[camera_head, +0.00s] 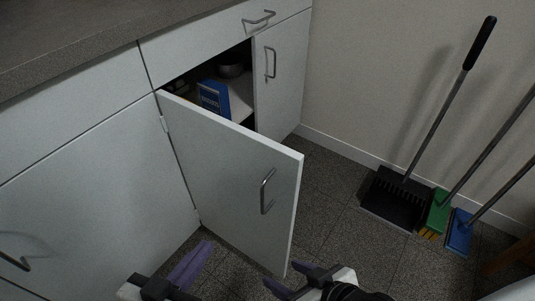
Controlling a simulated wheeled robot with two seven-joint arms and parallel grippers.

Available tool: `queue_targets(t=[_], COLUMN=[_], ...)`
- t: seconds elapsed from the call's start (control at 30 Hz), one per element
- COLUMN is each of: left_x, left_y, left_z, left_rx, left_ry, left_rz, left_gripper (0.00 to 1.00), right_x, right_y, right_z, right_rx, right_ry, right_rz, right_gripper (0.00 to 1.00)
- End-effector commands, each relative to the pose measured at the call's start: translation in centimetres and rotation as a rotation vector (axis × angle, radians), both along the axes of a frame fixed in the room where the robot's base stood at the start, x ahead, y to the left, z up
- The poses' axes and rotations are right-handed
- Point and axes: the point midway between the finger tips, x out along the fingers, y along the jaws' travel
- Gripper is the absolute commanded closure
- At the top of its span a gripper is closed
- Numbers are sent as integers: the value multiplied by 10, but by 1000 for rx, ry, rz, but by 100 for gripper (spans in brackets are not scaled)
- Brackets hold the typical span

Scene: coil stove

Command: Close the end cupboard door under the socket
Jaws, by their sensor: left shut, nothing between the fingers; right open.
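A pale cupboard door (225,165) stands open, swung out from its left side, with its handle face towards me. Its bar handle (267,190) is near the free edge. My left gripper (203,248) is shut and empty, low in the picture near the door's lower edge. My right gripper (283,274) is open and empty, by the door's lower free corner; I cannot tell whether it touches the door. The adjoining door (284,85) to the right looks closed. No socket is in view.
A blue box (214,97) and a dark bowl (230,69) sit inside the cupboard. A drawer (205,42) above is shut. A black dustpan (396,198), a green brush (437,212) and a blue brush (459,232) stand by the right wall. Tiled floor (335,195) beyond the door is clear.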

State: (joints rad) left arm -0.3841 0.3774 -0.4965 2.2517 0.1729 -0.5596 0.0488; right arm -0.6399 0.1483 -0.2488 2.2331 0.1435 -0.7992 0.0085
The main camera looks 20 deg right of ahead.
Motion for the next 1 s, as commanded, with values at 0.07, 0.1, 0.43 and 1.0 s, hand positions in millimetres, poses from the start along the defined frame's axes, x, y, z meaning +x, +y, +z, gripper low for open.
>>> queue_targets(t=[0.07, 0.1, 0.43, 1.0], left_x=[-1, -5, -22, 46], left_y=[-19, -27, -55, -140], left_z=[47, 63, 114, 113], left_rx=[-49, -79, -208, -208], left_ry=[-133, -188, -360, -359], left_rz=[-84, -119, -256, -254], left_gripper=[100, 100, 100, 100], right_x=[-5, -7, -11, -2], right_y=[-6, -9, -19, -5], right_z=[14, 17, 23, 5], right_rx=[2, 3, 8, 2], right_ry=[-22, -35, -87, -28], right_rz=[-31, -44, -84, -27], right_gripper=[46, 46, 46, 46])
